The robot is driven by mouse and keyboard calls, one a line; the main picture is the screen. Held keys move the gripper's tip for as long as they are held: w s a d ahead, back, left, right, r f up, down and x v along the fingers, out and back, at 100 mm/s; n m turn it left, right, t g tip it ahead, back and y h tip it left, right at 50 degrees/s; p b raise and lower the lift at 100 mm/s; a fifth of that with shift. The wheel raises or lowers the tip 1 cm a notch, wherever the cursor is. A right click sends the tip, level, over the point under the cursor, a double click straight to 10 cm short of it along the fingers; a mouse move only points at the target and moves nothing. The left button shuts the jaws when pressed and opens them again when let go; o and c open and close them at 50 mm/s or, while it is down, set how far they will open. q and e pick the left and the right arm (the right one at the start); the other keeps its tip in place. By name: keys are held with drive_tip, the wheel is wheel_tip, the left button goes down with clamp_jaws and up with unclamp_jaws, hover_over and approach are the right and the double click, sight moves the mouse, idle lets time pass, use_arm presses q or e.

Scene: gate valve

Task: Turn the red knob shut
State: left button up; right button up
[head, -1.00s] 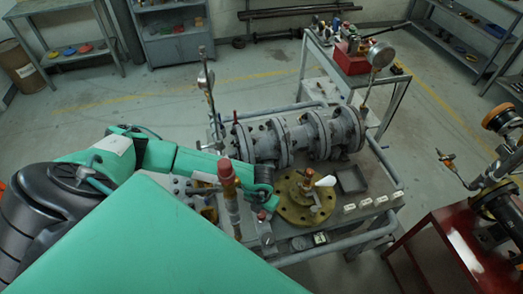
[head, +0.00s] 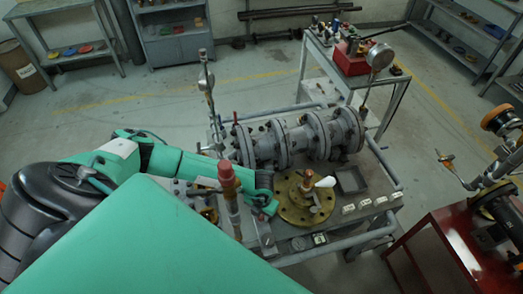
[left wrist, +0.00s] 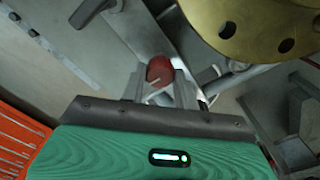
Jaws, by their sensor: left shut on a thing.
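The red knob shows in the left wrist view (left wrist: 160,69), a small rounded red knob between my fingertips. My left gripper (left wrist: 160,85) is shut on it. In the head view my left gripper (head: 264,208) is at the front edge of the bench, just left of the brass flange (head: 292,210). There the gripper hides the knob. How far the knob has turned cannot be told. My right gripper is not in view.
A red-topped upright fitting (head: 227,178) stands in front of my left arm. Grey flanged pipework (head: 290,140) lies behind the gripper. A white-handled valve (head: 325,182) and a dark tray (head: 351,180) are to the right. A red cabinet (head: 440,245) stands farther right.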

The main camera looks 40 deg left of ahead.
use_arm(q)
drive_tip(key=m+b, duration=0.3)
drive_tip(key=shift+f, duration=0.2)
drive_tip(key=m+b, duration=0.2)
drive_tip(key=m, duration=0.1)
drive_tip(key=shift+r+b, duration=0.1)
drive_tip(key=shift+b, duration=0.2)
drive_tip(key=shift+r+m+b, duration=0.1)
drive_tip(key=shift+m+b, duration=0.5)
drive_tip(key=o, duration=1)
drive_tip(key=shift+c, duration=0.2)
drive_tip(key=shift+r, duration=0.1)
